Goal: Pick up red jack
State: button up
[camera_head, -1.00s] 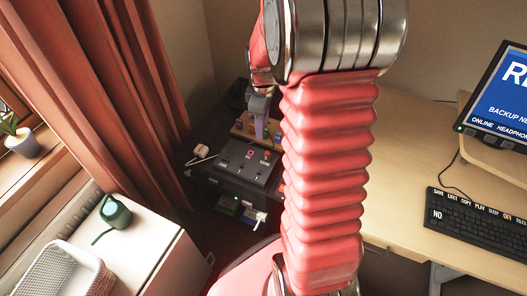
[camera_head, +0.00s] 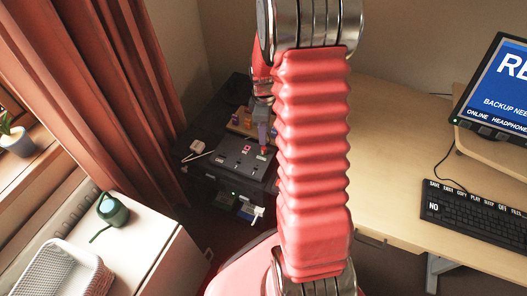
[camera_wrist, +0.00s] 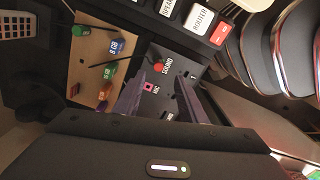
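The red jack (camera_wrist: 158,66) is a small round red thing on the dark panel (camera_wrist: 153,50) beside the word SOUND. In the head view the red jack (camera_head: 263,153) shows just below my gripper (camera_head: 263,141), on the right part of the panel. In the wrist view my gripper (camera_wrist: 160,80) has its two purple-grey fingers apart, pointing at the panel. The jack appears just beyond the fingertips, within the gap. Nothing is seen held. I cannot tell how far the tips are above the jack.
A pink square socket (camera_wrist: 149,86) lies close to the jack. A wooden board (camera_wrist: 92,52) with coloured pieces stands alongside. A white plug (camera_head: 197,146) with a cable lies left of the panel. The desk (camera_head: 390,125) is to the right, a white cabinet (camera_head: 150,225) at front left.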

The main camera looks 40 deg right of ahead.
aim_at(264, 148)
jog(key=shift+f, duration=2.3)
jog(key=shift+d+f, duration=0.15)
jog(key=shift+f, duration=2.45)
grip_shut()
